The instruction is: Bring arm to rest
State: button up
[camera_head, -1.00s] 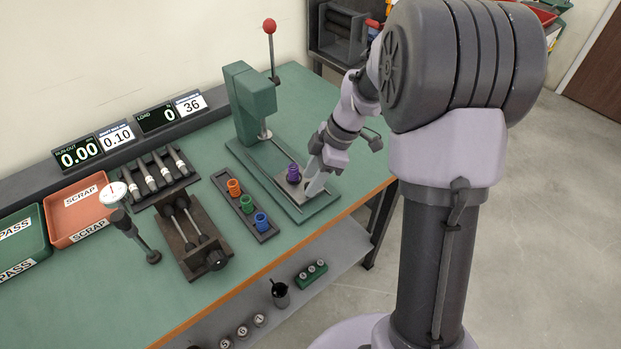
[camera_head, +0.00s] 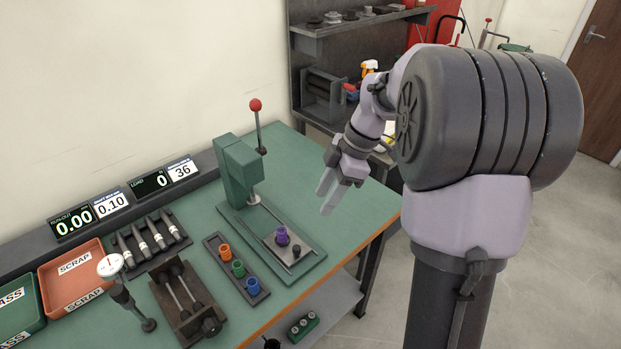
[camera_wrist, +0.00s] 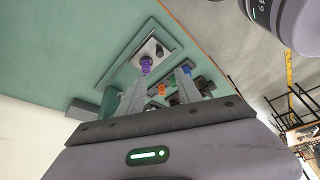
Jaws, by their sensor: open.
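My gripper (camera_head: 328,188) is open and empty. A purple piece (camera_head: 282,236) stands on the press's base plate, apart from my gripper. In the wrist view my two fingers (camera_wrist: 160,92) are spread with nothing held between them. The purple piece (camera_wrist: 146,64) shows beyond the finger on the left.
A dark rack (camera_head: 247,285) holds orange, green and blue pieces. The press lever with a red knob (camera_head: 255,105) rises behind. A red scrap tray (camera_head: 75,275), a dial gauge stand (camera_head: 125,295) and displays line the left. Dark shelving (camera_head: 320,95) stands behind my arm.

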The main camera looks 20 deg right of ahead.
jog(key=s+a+r+m+t+h, duration=0.2)
jog(key=s+a+r+m, duration=0.6)
jog(key=s+a+m, duration=0.3)
jog(key=s+a+f+m+t, duration=0.1)
jog(key=s+a+m, duration=0.3)
jog(key=s+m, duration=0.4)
jog(key=shift+s+a+f+t, duration=0.2)
jog(key=shift+s+t, duration=0.3)
jog(key=shift+t, duration=0.3)
